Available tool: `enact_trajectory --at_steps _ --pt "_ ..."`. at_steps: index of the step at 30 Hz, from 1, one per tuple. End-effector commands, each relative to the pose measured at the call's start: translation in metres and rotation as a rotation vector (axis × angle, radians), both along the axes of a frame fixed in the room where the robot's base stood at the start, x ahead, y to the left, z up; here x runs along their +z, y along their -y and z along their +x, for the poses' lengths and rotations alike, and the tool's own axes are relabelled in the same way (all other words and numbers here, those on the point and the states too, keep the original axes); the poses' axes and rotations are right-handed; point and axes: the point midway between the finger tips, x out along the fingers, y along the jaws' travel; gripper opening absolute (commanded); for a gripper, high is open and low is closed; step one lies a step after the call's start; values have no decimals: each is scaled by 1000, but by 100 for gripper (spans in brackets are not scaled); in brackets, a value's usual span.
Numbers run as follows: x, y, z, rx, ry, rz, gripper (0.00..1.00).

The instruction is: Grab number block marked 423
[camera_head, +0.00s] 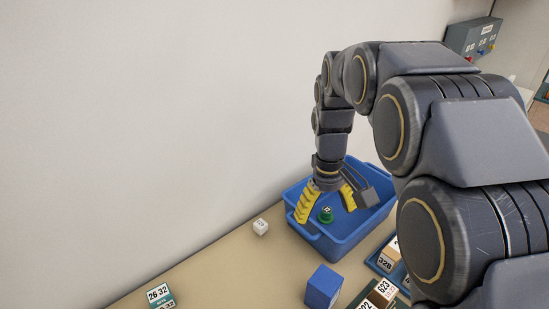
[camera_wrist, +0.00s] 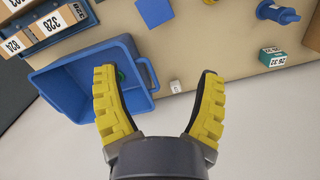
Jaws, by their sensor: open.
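My gripper (camera_head: 323,209) is open and empty, its yellow fingers spread above the blue bin (camera_head: 344,248). In the wrist view my gripper (camera_wrist: 157,75) has one finger over the bin (camera_wrist: 135,104) and the other over the table. Number blocks stand on the right in the head view; one reads 623 (camera_head: 384,287) and one appears to read 328 (camera_head: 385,263). In the wrist view a block marked 328 (camera_wrist: 50,24) and one marked 824 (camera_wrist: 12,46) sit at the upper left. I cannot make out a block marked 423; my arm hides part of the right side.
A green object (camera_head: 326,215) lies in the bin. A small white cube (camera_head: 261,226) and a blue block (camera_head: 322,287) are beside it. A teal and white box marked 26 32 (camera_head: 160,295) is at the lower left. The wall is close behind; bare table lies between.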

Motion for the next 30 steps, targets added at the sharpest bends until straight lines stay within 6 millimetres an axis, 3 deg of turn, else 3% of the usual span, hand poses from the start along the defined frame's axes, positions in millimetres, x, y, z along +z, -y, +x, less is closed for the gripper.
enact_trajectory --at_steps 1,6,15,21,30 --pt "-12 -8 19 32 -1 0 70" --pt "-50 -36 78 148 14 6 70" --pt "-138 -97 150 358 42 35 70" --pt "-188 -129 169 457 55 60 70" --pt "-217 -144 176 505 64 75 70"
